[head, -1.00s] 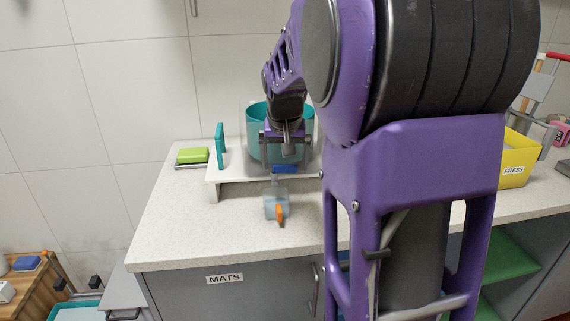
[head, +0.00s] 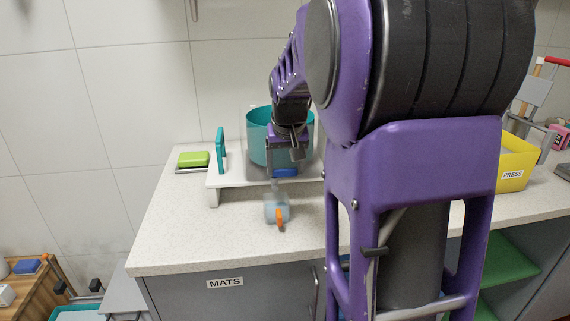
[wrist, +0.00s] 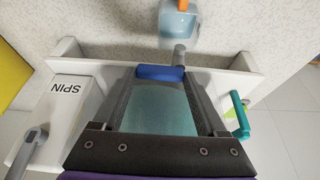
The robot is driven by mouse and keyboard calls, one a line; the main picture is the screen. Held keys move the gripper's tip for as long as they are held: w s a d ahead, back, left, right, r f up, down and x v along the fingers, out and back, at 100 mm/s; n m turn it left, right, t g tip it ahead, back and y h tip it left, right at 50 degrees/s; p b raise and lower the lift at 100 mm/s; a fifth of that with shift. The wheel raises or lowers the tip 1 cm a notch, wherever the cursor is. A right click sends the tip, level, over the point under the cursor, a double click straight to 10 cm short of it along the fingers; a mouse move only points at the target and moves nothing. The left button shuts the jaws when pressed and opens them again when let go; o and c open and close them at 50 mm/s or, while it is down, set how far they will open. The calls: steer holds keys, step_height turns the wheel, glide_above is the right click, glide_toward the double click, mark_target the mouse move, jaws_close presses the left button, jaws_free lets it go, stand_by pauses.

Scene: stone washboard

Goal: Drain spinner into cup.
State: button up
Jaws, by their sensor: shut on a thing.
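The spinner has a teal drum (head: 258,120) in a clear housing on a low white stand (head: 222,182). A blue tap handle (head: 286,172) is at its front, and it also shows in the wrist view (wrist: 160,73). A grey spout (wrist: 180,54) sticks out beside it. The cup (head: 270,208), pale translucent blue with an orange handle (head: 280,217), stands on the counter below the spout; its bluish inside shows in the wrist view (wrist: 181,28). My gripper (wrist: 160,79) is shut on the blue tap handle. Whether liquid is running is unclear.
A white box marked SPIN (wrist: 68,108) with a grey lever is beside the spinner. A teal upright piece (head: 220,148) stands at the stand's left end. A green block (head: 193,159) lies farther left. A yellow bin (head: 515,165) is at right. The counter's front left (head: 190,240) is clear.

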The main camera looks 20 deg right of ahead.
stand_by(0.3)
steer(key=o, duration=1.3)
